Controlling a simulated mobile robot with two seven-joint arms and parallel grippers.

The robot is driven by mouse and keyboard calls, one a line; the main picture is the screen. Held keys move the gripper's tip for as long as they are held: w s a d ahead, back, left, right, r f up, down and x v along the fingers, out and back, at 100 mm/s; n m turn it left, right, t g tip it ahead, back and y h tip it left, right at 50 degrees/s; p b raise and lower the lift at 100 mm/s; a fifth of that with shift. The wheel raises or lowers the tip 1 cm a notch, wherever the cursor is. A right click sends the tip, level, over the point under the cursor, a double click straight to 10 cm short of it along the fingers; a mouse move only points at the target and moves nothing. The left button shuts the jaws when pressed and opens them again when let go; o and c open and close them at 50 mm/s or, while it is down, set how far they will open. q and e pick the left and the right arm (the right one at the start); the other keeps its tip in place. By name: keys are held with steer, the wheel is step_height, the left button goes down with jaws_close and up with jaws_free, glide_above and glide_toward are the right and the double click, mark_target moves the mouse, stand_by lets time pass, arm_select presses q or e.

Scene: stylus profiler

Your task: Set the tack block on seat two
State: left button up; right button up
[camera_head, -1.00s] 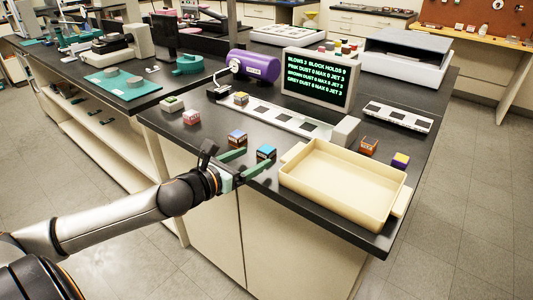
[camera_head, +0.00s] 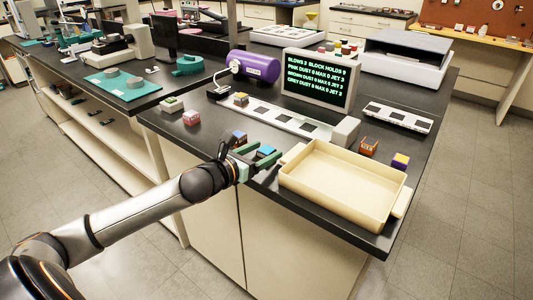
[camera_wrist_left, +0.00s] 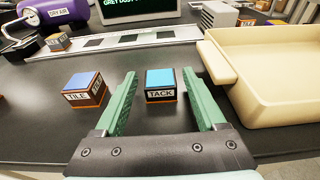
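The tack block (camera_wrist_left: 160,86), with a blue top, orange base and a TACK label, stands upright on the black bench; it also shows in the head view (camera_head: 266,152). My left gripper (camera_head: 258,154) is open, its green fingers (camera_wrist_left: 122,105) pointing at the block. In the wrist view the block stands between the fingertips, with a gap on each side. A long white strip with dark square pads (camera_head: 284,119) lies behind it, and a shorter padded strip (camera_head: 397,116) lies at the right. I cannot tell which pad is seat two. My right gripper is not in view.
The tile block (camera_wrist_left: 85,90) stands just left of the left finger. A cream tray (camera_head: 342,184) stands close on the right.

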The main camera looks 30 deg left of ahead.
mark_target(262, 153)
arm_select(q)
jaws_close()
stand_by(0.3)
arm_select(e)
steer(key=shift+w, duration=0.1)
arm_select(q)
steer(key=shift+r, duration=0.75)
step_height(262, 153, up, 2)
steer(key=shift+s+r+p, duration=0.1)
steer(key=shift+s+p, duration=0.05)
steer(key=shift+p, duration=0.35)
steer(key=s+a+r+p, duration=0.2)
steer(key=s+r+p, duration=0.6)
steer(key=s, duration=0.5)
steer(key=shift+s+a+r, duration=0.2)
steer(key=shift+s+r, duration=0.05)
steer(key=shift+r, duration=0.45)
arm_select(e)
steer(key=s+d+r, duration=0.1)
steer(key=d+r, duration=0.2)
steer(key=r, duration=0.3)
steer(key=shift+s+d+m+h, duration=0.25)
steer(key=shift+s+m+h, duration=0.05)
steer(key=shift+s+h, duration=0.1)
